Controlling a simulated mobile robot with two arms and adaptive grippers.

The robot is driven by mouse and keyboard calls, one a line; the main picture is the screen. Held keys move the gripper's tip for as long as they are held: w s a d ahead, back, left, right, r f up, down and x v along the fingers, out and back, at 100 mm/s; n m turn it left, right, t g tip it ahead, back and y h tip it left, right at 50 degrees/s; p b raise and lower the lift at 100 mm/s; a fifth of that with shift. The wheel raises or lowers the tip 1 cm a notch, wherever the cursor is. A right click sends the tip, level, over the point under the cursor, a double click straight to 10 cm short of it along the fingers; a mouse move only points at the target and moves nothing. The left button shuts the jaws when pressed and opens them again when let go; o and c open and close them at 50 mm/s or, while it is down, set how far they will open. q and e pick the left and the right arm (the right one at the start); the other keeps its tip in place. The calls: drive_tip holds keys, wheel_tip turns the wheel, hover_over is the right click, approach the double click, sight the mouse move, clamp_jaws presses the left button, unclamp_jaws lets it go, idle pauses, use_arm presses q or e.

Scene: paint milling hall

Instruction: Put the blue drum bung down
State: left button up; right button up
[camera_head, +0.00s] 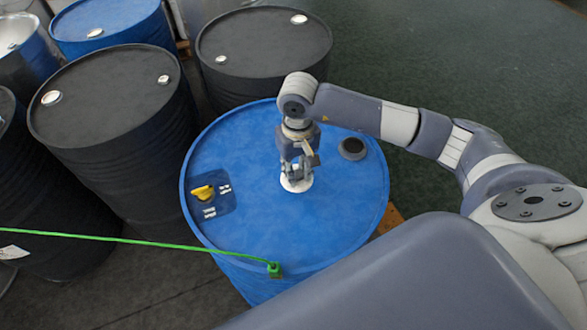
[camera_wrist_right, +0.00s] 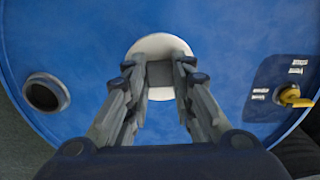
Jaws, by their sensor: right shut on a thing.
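The blue drum (camera_head: 255,225) stands upright in front of me, its lid filling most of the right wrist view (camera_wrist_right: 225,60). The blue drum bung is a white round disc (camera_head: 297,185) with a grey block on top, near the middle of the lid. In the right wrist view the white disc (camera_wrist_right: 160,43) shows beyond my fingertips. My right gripper (camera_head: 296,172) points down, shut on the bung's grey block; its fingertips (camera_wrist_right: 159,75) sit either side of it. I cannot tell whether the disc touches the lid. My left gripper is not in view.
A dark round opening (camera_head: 352,148) with a raised rim is on the lid to the right. A yellow fitting (camera_head: 202,193) sits in a dark patch at the left. A green cable with a clamp (camera_head: 274,269) grips the near rim. Black drums (camera_head: 110,95) stand behind and left.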

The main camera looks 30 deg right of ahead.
drive_tip(key=shift+w+a, duration=0.2)
drive_tip(key=shift+w, duration=0.35)
drive_tip(key=shift+f+p, duration=0.45)
drive_tip(key=shift+p, duration=0.1)
wheel_tip(320, 180, down, 2)
drive_tip(key=shift+f+p, duration=0.1)
drive_tip(key=shift+p, duration=0.5)
drive_tip(key=shift+f, duration=0.2)
drive_tip(key=shift+f, duration=0.1)
drive_tip(key=shift+f+b, duration=0.15)
drive_tip(key=shift+b, duration=0.15)
drive_tip(key=o, duration=0.9)
drive_tip(key=shift+o, duration=0.2)
